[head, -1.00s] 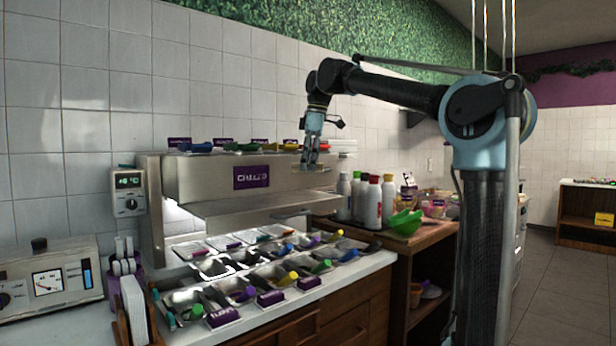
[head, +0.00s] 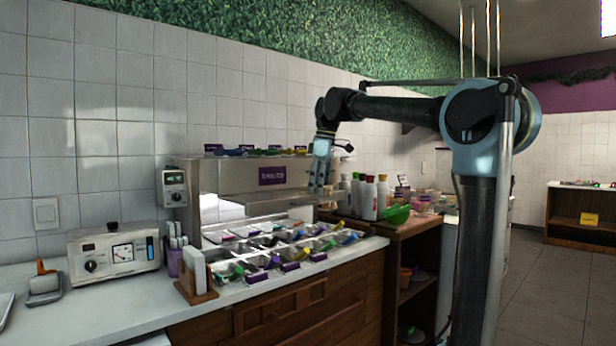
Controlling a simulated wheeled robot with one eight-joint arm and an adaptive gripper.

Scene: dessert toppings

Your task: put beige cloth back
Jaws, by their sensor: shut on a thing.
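My gripper (head: 320,189) is in front of the right end of the steel topping station, pointing down. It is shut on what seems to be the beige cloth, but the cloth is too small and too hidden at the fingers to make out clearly. No other beige cloth can be picked out on the counter (head: 98,316) or the station (head: 228,184).
Metal topping bins (head: 262,262) with coloured scoops fill the counter under the station. Several bottles (head: 369,198) and a green bowl (head: 397,215) stand right on a wooden cart. A metal appliance (head: 113,253) and a wooden holder (head: 196,277) are left. The near left counter is mostly clear.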

